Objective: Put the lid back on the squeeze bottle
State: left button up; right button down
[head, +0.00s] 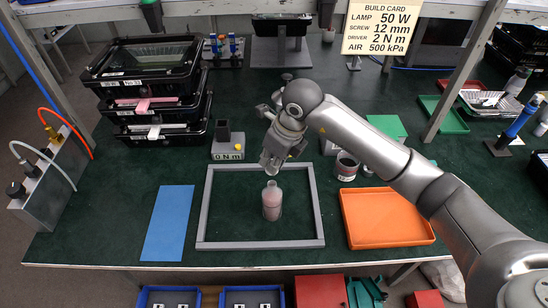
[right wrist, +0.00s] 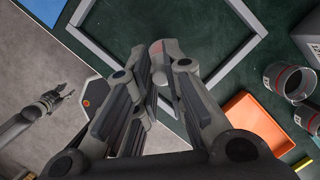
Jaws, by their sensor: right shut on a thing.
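The squeeze bottle (head: 272,203) stands upright inside the grey square frame on the green table. It is translucent with pinkish contents, and its narrow top points up. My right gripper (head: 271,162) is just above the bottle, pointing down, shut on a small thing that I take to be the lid. The fingers mostly hide the lid, and I cannot tell whether it touches the bottle. In the right wrist view the bottle (right wrist: 157,47) shows just beyond the fingertips. My left gripper (right wrist: 62,95) is at the left of that view, away from the bottle, and its fingers look apart.
The grey frame (head: 201,215) surrounds the bottle. A blue mat (head: 168,222) lies left, an orange tray (head: 388,218) right. A tin (head: 346,167) stands behind the tray. Stacked black crates (head: 170,135) and a small block holder (head: 228,150) stand back left. Bare table lies around the bottle inside the frame.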

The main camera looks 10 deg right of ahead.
notch_tip(320, 180, down, 4)
jog(key=shift+r+b, duration=0.15)
jog(key=shift+b, duration=0.85)
jog(key=shift+f+b, duration=0.7)
jog(key=shift+f, duration=0.1)
jog(key=shift+b, duration=0.4)
jog(key=shift+f+b, duration=0.15)
jog(key=shift+b, duration=0.45)
dwell(1.0)
dwell(0.3)
jog(key=c, duration=1.4)
grip_release()
